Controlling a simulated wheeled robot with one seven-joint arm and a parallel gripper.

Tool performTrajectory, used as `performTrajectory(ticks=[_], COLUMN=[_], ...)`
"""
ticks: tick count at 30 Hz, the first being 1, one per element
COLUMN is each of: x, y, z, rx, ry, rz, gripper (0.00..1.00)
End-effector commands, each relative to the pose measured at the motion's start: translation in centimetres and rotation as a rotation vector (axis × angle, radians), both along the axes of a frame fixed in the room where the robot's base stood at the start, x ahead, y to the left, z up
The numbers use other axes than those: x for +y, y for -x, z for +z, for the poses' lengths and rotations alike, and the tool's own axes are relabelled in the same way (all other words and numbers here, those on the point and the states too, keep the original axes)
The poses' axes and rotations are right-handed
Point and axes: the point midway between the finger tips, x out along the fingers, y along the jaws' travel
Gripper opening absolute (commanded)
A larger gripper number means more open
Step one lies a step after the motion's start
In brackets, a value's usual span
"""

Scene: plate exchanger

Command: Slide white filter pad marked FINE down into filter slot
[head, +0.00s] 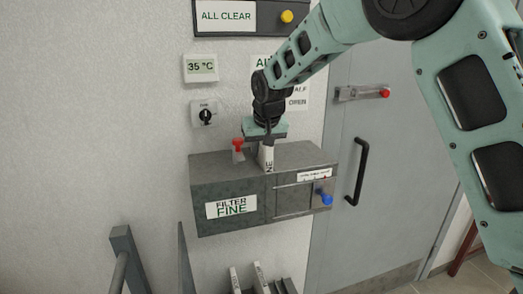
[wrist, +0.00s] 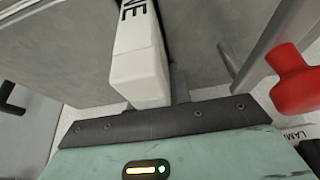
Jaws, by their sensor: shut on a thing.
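The white filter pad (head: 267,158) stands upright at the top of the grey filter box (head: 290,155), whose front label reads FILTER FINE. Only the letters NE show on the pad's edge. My gripper (head: 266,139) is above the box and shut on the pad's upper end. In the wrist view, the pad (wrist: 139,62) runs away from my gripper (wrist: 150,104) towards the box top. The slot opening is hidden by the pad, and I cannot tell how deep the pad sits in it.
A red handle (head: 238,147) stands on the box top, close left of the pad; it is at right in the wrist view (wrist: 297,80). A blue knob (head: 326,198) is on the box front. More white pads (head: 235,279) stand below. A door handle (head: 358,175) is at right.

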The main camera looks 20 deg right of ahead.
Motion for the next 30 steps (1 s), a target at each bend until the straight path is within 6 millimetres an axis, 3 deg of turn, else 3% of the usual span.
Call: performTrajectory(ticks=[1, 5, 14, 15, 17, 30], x=[0.0, 0.0, 0.0, 0.0, 0.1, 0.1], y=[0.3, 0.4, 0.4, 0.4, 0.4, 0.5], z=[-1.3, -2.1, -2.4, -2.4, -2.5, -2.5], rx=[0.016, 0.022, 0.025, 0.025, 0.026, 0.027], ry=[0.003, 0.004, 0.003, 0.003, 0.003, 0.002], rz=[0.000, -0.001, 0.000, 0.000, 0.000, 0.000], gripper=[0.00, 0.00, 0.00, 0.25, 0.38, 0.38])
